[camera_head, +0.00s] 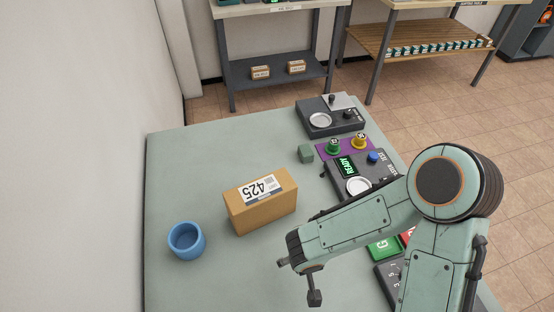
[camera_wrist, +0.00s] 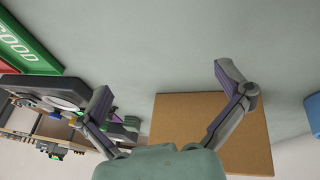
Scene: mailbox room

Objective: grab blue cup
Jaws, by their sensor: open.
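A blue cup (camera_head: 186,241) stands upright on the left part of the green table, its open top facing up. It also shows, cut off, at the right edge of the wrist view (camera_wrist: 313,115). My gripper (camera_head: 302,287) is over the table to the right of the cup, with a clear gap between them. In the wrist view my gripper (camera_wrist: 166,82) has its fingers spread wide with nothing between them. In that view the cup lies outside the right finger.
A cardboard box (camera_head: 262,203) labelled 425 stands between the cup and the devices. A small green block (camera_head: 306,153), a dark console (camera_head: 331,116) and a READY panel (camera_head: 348,167) lie beyond. A green GOOD tray (camera_wrist: 28,48) is near my gripper. A wall borders the table's left.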

